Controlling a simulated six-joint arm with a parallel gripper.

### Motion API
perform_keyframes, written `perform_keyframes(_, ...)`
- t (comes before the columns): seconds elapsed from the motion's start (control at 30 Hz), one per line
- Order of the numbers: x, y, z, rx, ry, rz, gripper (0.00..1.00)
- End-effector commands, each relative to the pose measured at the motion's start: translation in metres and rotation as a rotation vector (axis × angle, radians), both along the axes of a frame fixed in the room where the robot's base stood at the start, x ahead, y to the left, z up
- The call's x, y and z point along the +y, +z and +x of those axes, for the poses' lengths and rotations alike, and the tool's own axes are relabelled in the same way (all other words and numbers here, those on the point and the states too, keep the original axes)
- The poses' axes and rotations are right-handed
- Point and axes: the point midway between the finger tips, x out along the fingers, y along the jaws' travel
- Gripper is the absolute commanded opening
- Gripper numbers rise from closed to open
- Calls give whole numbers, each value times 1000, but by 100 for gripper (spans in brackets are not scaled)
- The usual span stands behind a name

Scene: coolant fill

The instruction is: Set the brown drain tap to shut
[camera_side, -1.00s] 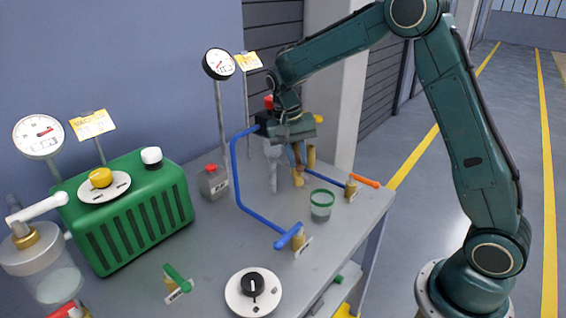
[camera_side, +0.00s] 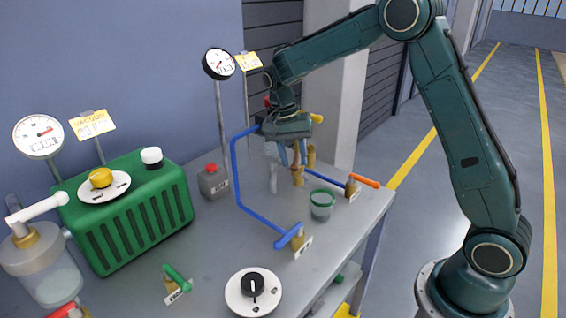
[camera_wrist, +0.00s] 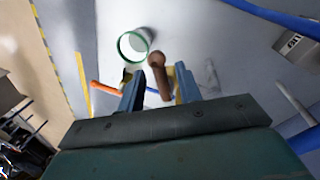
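The brown drain tap shows in the wrist view as a brown lever (camera_wrist: 156,61) with a rounded end. My gripper (camera_wrist: 159,72) is open, with one blue-grey finger on each side of the lever and a narrow gap showing on both sides. In the side view my gripper (camera_side: 284,152) points down over the back right of the bench, and the tap (camera_side: 298,174) is partly hidden behind its fingers. I cannot tell whether the tap is open or shut.
A green-rimmed cup (camera_side: 321,205) stands in front of the tap. An orange-handled tap (camera_side: 364,181) is to the right. A blue pipe (camera_side: 238,180) runs on the left, ending near a blue-handled tap (camera_side: 289,237).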

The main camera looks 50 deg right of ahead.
Motion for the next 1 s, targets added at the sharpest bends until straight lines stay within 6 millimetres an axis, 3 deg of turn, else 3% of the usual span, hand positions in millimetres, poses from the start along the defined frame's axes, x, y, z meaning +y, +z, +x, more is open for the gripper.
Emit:
perform_keyframes(0.47,1,4,0,2,2,0,39)
perform_keyframes(1.0,6,62,11,0,1,-1,39)
